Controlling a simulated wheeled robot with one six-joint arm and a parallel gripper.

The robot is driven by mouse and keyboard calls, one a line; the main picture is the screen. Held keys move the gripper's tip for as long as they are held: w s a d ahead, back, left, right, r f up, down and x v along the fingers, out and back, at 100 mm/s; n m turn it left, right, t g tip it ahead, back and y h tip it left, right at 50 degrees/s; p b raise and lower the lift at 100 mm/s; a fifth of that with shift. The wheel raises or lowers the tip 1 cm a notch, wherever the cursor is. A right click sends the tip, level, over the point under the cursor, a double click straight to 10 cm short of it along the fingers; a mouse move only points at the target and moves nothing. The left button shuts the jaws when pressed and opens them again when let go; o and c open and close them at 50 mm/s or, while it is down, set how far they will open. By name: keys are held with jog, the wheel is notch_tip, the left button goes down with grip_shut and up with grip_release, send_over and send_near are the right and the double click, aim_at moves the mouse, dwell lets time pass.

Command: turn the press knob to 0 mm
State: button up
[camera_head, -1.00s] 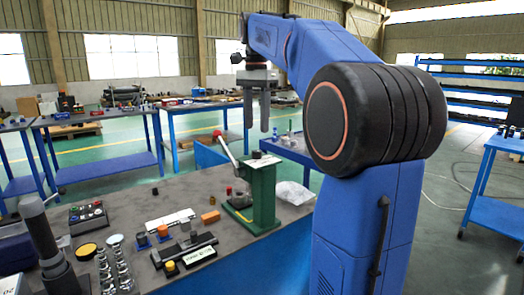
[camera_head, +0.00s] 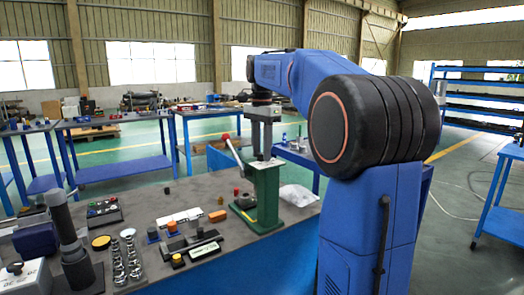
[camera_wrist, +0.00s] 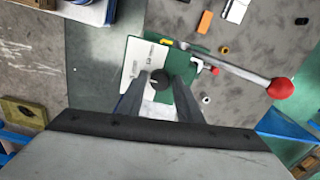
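The green press (camera_head: 265,200) stands on the grey bench, with a pale plate on its top. In the wrist view, the dark round press knob (camera_wrist: 160,79) shows a light pointer mark and sits beside the white printed plate (camera_wrist: 139,62) on the green press top (camera_wrist: 181,68). The plate's print is too small to read. My gripper (camera_head: 263,150) points down just over the press top. In the wrist view, its two fingers (camera_wrist: 158,98) are apart, one on each side of the knob, with no clear contact. I cannot tell their exact height relative to it.
The press lever (camera_wrist: 235,70) with its red ball (camera_wrist: 281,88) reaches out beside the fingers. An orange block (camera_head: 217,216), a clear plastic bag (camera_head: 297,195) and chrome parts (camera_head: 126,258) lie on the bench (camera_head: 245,258). A blue table (camera_head: 300,152) stands behind the press.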

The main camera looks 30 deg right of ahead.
jog(key=c, duration=0.6)
jog(key=shift+c, duration=0.2)
jog(key=shift+n, duration=0.4)
jog(key=n, duration=1.1)
jog(key=o, duration=1)
jog(key=shift+o, duration=0.2)
